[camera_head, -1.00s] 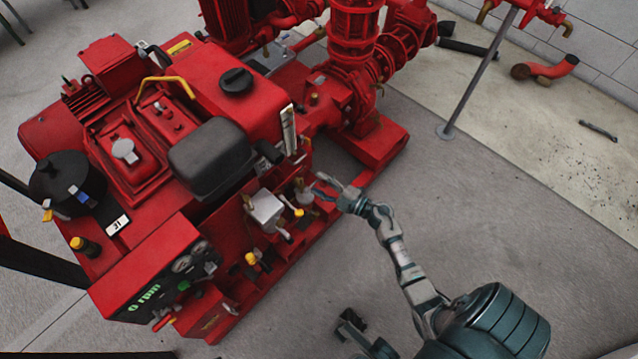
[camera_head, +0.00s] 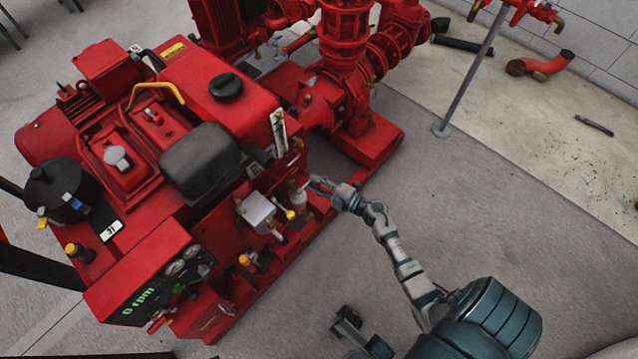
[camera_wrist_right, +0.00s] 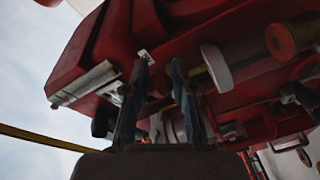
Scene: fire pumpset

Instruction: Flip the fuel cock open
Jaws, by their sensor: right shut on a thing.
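The red pumpset engine (camera_head: 140,150) stands at left in the head view. On its near side are a small silver box (camera_head: 258,212) and several yellow-tipped levers. The yellow tip (camera_head: 290,214) closest to my right gripper appears to belong to the fuel cock. My right gripper (camera_head: 312,184) is at the engine side, just above and right of that tip, shut on a small part there, seemingly the cock's lever. In the right wrist view its two dark fingers (camera_wrist_right: 160,78) stand a little apart; the part between them is dark and hard to make out. A dark shape at bottom centre may be my left gripper (camera_head: 348,326).
A control panel (camera_head: 165,275) reading 0 rpm juts out at lower left. Red pump pipes (camera_head: 345,50) rise behind my right gripper. A grey post (camera_head: 466,85) stands at right. The grey floor between engine and post is clear.

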